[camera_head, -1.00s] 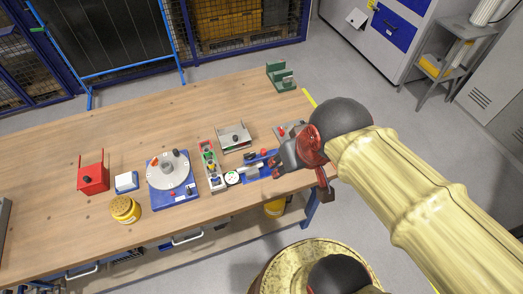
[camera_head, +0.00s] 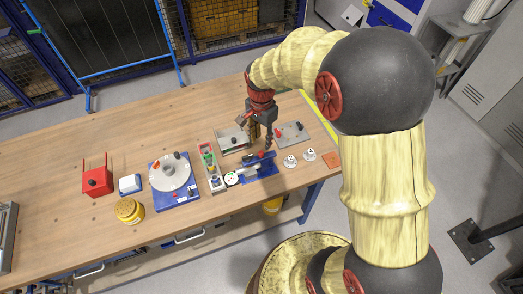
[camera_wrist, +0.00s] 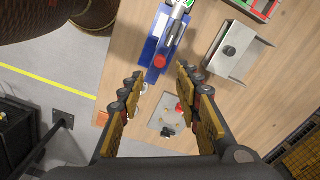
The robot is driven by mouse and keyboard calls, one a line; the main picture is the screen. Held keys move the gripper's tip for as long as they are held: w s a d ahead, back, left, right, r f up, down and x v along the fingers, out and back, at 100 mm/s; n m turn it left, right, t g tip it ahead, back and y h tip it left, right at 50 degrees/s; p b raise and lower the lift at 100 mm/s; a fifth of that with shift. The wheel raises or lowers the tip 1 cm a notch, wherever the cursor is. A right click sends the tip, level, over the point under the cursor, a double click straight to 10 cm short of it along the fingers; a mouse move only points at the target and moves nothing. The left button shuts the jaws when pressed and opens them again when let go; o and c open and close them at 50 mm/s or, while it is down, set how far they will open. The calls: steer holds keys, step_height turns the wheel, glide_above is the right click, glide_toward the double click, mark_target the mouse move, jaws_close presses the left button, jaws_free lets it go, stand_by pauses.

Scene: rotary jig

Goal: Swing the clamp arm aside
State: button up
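My gripper (camera_head: 262,138) points down over the right part of the workbench. In the wrist view its two fingers (camera_wrist: 160,82) are spread, with nothing between them. Below it is a blue fixture (camera_head: 262,176) with a dark bar and a red part, also in the wrist view (camera_wrist: 157,47). Right of it in the head view lies a grey plate (camera_head: 297,138) with a red knob and a black knob, also in the wrist view (camera_wrist: 158,122). A rotary jig with a grey disc (camera_head: 165,180) on a blue base stands further left. I cannot tell which part is the clamp arm.
A grey bracket (camera_head: 229,140) with a black knob stands close to my gripper, left. A parts tray (camera_head: 211,180), yellow tin (camera_head: 129,210) and red holder (camera_head: 97,181) stand further left. Two white round pieces (camera_head: 290,161) lie near the right edge.

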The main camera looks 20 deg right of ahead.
mark_target(261, 152)
steer(key=shift+f+m, duration=0.4)
steer(key=shift+f+b, duration=0.55)
steer(key=shift+f, duration=3)
steer(key=shift+c, duration=0.9)
jaws_close()
